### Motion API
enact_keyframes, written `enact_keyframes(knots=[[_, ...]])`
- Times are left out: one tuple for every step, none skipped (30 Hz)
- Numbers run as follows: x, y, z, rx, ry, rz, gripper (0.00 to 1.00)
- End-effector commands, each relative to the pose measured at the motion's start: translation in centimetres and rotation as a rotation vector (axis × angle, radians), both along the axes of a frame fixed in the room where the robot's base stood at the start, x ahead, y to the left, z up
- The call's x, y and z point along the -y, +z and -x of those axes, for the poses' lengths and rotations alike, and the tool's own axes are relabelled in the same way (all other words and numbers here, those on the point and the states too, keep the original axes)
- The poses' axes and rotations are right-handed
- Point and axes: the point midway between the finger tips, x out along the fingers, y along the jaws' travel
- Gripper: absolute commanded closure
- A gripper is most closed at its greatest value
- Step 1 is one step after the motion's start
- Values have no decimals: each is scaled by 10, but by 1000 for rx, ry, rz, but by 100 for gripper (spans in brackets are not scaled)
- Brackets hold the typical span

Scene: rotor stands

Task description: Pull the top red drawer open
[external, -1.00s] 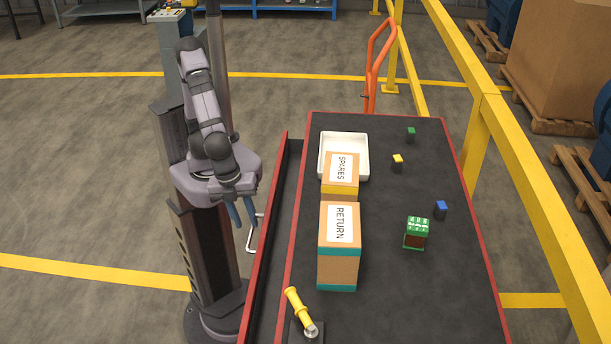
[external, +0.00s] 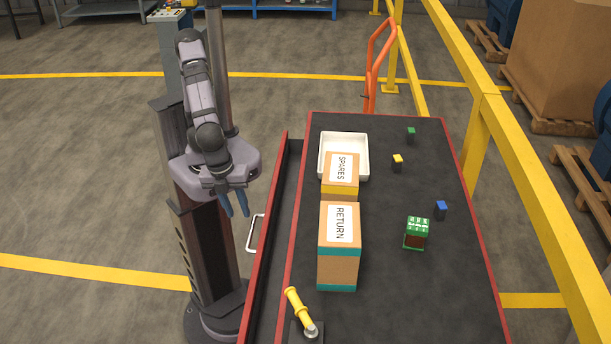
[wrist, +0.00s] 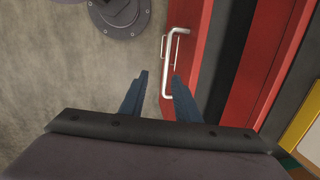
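The top red drawer (external: 265,238) stands pulled out along the left side of the bench, with a dark gap between its red front edge and the bench's red rim. Its pale metal handle (external: 251,233) is on the outer face and also shows in the wrist view (wrist: 171,62). My gripper (external: 234,213) is open and empty, with its two blue fingers apart, up and left of the handle. In the wrist view my gripper (wrist: 160,76) has its fingertips near the lower end of the handle; no contact shows.
On the dark bench top (external: 385,285) are a RETURN box (external: 338,268), a SPARES box (external: 340,188), a white tray (external: 363,155), a green box (external: 416,235), small coloured blocks and a yellow-handled tool (external: 297,307).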

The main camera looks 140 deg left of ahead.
Motion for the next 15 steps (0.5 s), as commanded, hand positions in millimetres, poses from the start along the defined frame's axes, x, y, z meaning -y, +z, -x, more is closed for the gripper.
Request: enact_keyframes(knots=[[3,4,4,-48,-17,-19,71],[5,2,6,-72,-26,-29,71],[7,1,7,-103,-38,-42,71],[10,-1,7,-123,-48,-52,71],[12,-2,6,-142,-59,-63,71],[14,-5,5,-169,-72,-78,71],[16,-6,4,-187,-82,-90,71],[18,-8,3,-203,-92,-102,71],[20,-11,0,-222,-101,-119,71],[21,-13,-2,-233,-105,-129,71],[21,-15,-4,-244,-107,-142,71],[23,-18,-7,-253,-106,-157,71],[23,-20,-10,-259,-101,-168,71],[24,-22,-13,-262,-94,-180,71],[24,-25,-21,-258,-77,-194,71]])
